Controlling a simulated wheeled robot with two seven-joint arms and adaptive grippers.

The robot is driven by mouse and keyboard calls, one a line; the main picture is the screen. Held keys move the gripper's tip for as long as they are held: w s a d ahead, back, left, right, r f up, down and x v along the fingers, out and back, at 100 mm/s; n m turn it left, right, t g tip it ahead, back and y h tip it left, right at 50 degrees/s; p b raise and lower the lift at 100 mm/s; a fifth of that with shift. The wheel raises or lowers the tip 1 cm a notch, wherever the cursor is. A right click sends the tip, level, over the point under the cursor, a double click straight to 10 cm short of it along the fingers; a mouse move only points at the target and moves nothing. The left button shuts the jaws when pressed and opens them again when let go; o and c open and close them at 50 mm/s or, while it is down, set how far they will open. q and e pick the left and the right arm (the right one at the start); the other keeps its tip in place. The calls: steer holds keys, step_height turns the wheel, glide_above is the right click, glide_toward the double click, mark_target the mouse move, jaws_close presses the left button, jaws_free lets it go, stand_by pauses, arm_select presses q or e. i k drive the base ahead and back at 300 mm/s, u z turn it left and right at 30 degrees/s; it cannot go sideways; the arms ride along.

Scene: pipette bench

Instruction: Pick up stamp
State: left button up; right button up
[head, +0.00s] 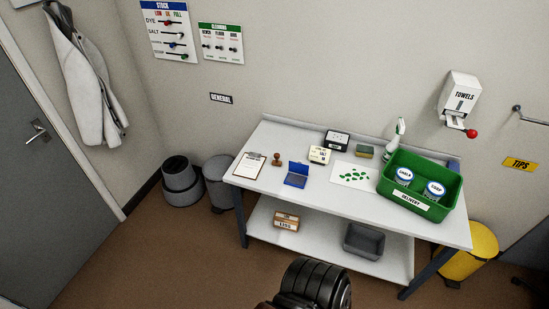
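The stamp (277,159) is small and brown with a rounded knob handle. It stands upright on the white bench top, between a clipboard (249,165) on its left and an open blue ink pad (296,175) on its right. Nothing touches it that I can see. Neither of my grippers shows in the head view. A dark ribbed part, probably mine, shows at the bottom edge, well short of the bench.
The bench (322,185) also carries a green crate (415,208) with two tubs, a spray bottle (394,138), a sponge (364,151) and small boxes. Its lower shelf holds a grey bin (364,241). Bins stand at both ends. Floor before the bench looks clear.

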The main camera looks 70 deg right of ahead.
mark_target(276, 162)
steer(key=z, duration=0.55)
steer(key=i, duration=0.8)
steer(key=z, duration=0.85)
